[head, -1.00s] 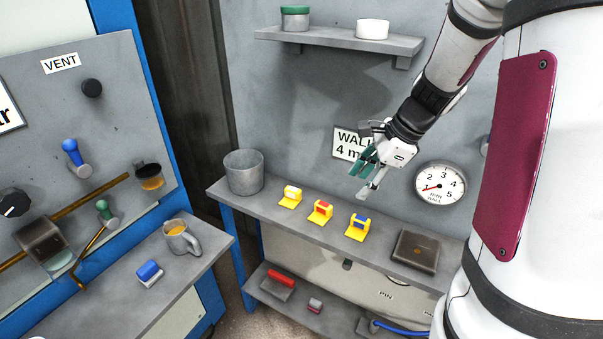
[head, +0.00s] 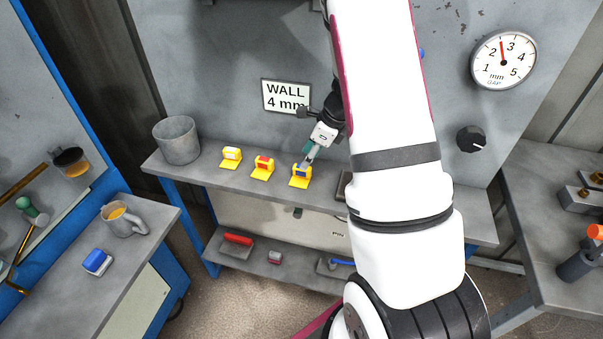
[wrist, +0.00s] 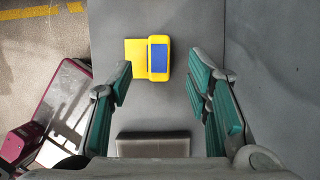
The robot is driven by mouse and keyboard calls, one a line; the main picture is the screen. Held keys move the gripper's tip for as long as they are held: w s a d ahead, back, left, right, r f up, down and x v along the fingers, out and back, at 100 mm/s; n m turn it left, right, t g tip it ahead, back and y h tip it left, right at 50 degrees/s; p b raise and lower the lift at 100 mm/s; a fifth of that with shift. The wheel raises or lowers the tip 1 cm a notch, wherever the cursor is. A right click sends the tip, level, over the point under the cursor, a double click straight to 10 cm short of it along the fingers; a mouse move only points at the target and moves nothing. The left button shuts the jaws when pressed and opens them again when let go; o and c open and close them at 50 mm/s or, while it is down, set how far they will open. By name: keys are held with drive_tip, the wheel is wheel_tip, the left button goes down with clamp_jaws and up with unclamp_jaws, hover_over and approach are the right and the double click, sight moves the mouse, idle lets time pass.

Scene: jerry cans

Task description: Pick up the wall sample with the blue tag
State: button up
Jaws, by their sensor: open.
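The wall sample with the blue tag (head: 300,177) is a small yellow angled piece on the grey shelf, rightmost of three yellow samples. In the wrist view the blue-tagged sample (wrist: 148,58) lies ahead of the fingertips, near the middle of the gap. My gripper (head: 310,152) is just above and behind it in the head view. In the wrist view my gripper (wrist: 163,88) has its green-padded fingers wide apart, with nothing between them. The sample's back edge is partly covered by a finger in the head view.
The red-tagged sample (head: 263,167) and white-tagged sample (head: 231,157) stand to the left on the shelf (head: 190,178). A grey bucket (head: 178,140) is at the shelf's left end. A dark box (wrist: 153,145) lies near the fingers in the wrist view. The wall rises behind.

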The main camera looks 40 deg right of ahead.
sight(300, 176)
drive_tip(key=shift+p+x, duration=0.35)
drive_tip(key=shift+x, duration=2.3)
drive_tip(key=shift+c, duration=0.2)
drive_tip(key=c, duration=1)
